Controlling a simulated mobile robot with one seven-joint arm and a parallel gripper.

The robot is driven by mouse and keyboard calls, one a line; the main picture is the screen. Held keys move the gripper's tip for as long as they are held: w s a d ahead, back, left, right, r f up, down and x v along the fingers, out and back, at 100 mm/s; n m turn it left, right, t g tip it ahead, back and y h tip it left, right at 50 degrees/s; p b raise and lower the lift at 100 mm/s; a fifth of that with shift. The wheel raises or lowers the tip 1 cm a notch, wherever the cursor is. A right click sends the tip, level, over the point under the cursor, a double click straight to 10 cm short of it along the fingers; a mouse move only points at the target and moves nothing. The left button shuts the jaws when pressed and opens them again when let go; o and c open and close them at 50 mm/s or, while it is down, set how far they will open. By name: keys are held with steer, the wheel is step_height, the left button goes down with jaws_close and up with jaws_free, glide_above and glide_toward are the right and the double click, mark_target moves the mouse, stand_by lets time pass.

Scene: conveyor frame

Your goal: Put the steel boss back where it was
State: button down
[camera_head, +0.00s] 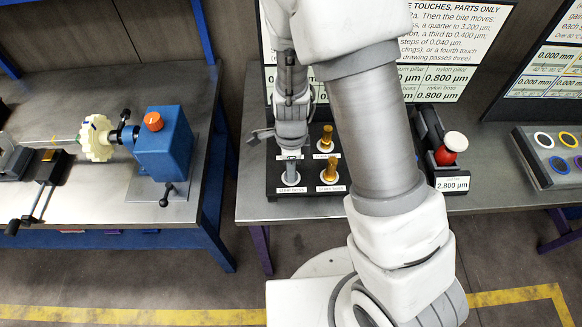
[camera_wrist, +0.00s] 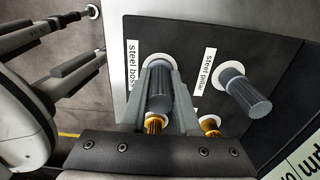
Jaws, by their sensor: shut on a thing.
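The steel boss, a grey ribbed cylinder (camera_wrist: 160,88), is between the two fingers of my gripper (camera_wrist: 158,98) in the wrist view. In the head view the boss (camera_head: 291,172) is upright below my gripper (camera_head: 291,157), over the white ring at the front left of the black tray (camera_head: 262,181). The label "steel boss" (camera_wrist: 132,64) is beside that ring (camera_wrist: 158,60). I cannot tell whether the boss rests on the ring or hangs just above it.
The steel pillar (camera_wrist: 246,93) stands on its own ring close by. Two amber nylon parts, one at the back (camera_head: 326,137) and one in front (camera_head: 330,170), stand at the tray's right.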

steer(key=c, duration=0.7)
jaws_free()
steer(key=shift+f, duration=0.1)
steer(key=shift+o, duration=0.2)
step_height(320, 180, up, 13)
steer(key=p, duration=0.2)
steer(key=shift+f+p, duration=0.15)
steer(key=shift+p, duration=0.2)
steer(key=s+d+r+n+t, duration=0.2)
steer(key=s+d+r+n, duration=0.3)
steer(key=r+n, duration=0.4)
steer(key=s+d+r+n+t, duration=0.3)
steer(key=s+d+r+n, duration=0.2)
steer(key=r, duration=0.7)
steer(key=shift+s+d+n+t, duration=0.35)
steer(key=shift+s+n, duration=0.85)
steer(key=shift+n, duration=1)
